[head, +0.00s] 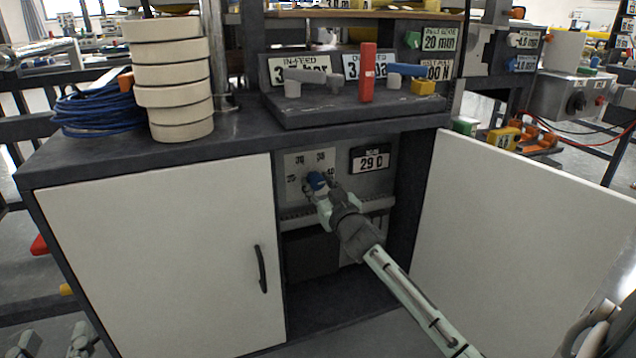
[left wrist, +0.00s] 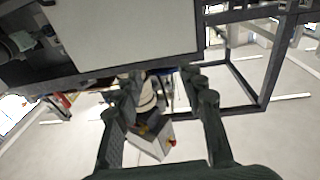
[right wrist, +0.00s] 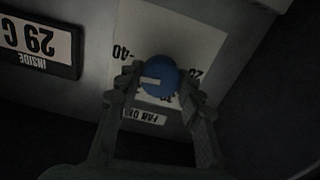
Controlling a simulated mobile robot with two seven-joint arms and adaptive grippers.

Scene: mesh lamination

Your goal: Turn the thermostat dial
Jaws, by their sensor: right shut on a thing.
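The blue thermostat dial (head: 317,181) sits on a pale panel inside the open cabinet bay. My right gripper (head: 323,190) reaches in from the lower right and is shut on it. In the right wrist view the dial (right wrist: 160,76) is between my fingertips (right wrist: 158,90), with its white mark pointing left. Scale numbers around it are partly hidden by the dial and fingers. A display (head: 371,162) beside it reads 29 C. My left gripper (head: 53,342) is low at the bottom left; the left wrist view shows its fingers (left wrist: 160,90) apart, with nothing held.
A white cabinet door (head: 160,255) with a dark handle is closed on the left; another door (head: 520,225) stands open on the right.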

